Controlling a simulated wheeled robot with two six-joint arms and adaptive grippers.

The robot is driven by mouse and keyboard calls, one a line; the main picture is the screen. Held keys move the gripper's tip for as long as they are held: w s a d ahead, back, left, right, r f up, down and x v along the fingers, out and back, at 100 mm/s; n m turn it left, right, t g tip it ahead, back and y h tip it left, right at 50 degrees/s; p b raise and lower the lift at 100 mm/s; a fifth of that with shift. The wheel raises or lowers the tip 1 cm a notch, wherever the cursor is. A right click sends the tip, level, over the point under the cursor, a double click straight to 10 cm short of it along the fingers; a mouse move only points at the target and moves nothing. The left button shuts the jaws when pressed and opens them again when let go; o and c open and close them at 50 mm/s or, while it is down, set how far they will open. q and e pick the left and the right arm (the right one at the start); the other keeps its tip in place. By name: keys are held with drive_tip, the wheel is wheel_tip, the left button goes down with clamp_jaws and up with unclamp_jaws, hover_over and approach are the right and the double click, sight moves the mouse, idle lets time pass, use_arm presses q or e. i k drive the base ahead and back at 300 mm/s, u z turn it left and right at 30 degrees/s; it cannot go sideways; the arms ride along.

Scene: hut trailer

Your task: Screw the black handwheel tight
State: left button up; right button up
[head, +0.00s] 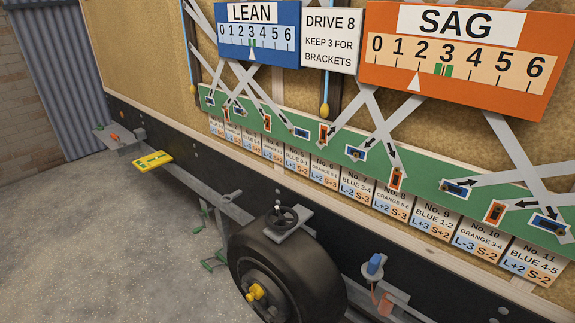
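The black handwheel (287,216) sits above the top of the black tyre (290,260), at a grey bracket (288,230). It has a rim with spokes and a small pale spot at its far side. How tight it is cannot be told from this view. Neither my left nor my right gripper shows in the head view, and nothing is seen touching the handwheel.
A yellow plate (152,161) sticks out at the left. A blue knob (374,264) and an orange part (383,301) stand right of the tyre. The blue LEAN scale (258,52) and orange SAG scale (460,88) hang above. Bare floor (80,240) lies left.

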sight(280, 222)
drive_tip(key=u, duration=1.05)
drive_tip(key=i, duration=0.6)
drive_tip(key=z, duration=2.4)
